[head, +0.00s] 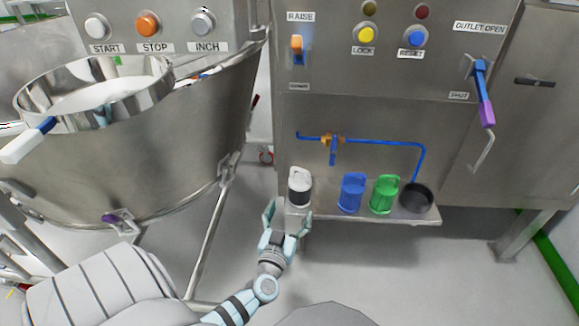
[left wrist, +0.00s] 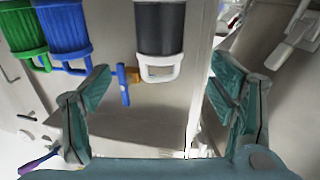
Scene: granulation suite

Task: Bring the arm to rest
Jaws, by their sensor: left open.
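My left gripper (head: 287,214) is open and empty at the left end of a small shelf (head: 335,215). A black and white canister with a white handle (head: 299,188) stands upright on that end, just beyond the fingers. In the left wrist view my open fingers (left wrist: 160,105) are spread wide, and the canister (left wrist: 160,30) shows past them with no finger closed on it. I cannot tell whether a fingertip touches the shelf edge. My right gripper is not in view.
A blue canister (head: 352,193), a green canister (head: 384,194) and a dark round cup (head: 416,197) stand along the shelf. A blue pipe with a valve (head: 335,142) is above. A large steel bowl (head: 150,150) fills the left. Floor (head: 345,270) before the shelf is clear.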

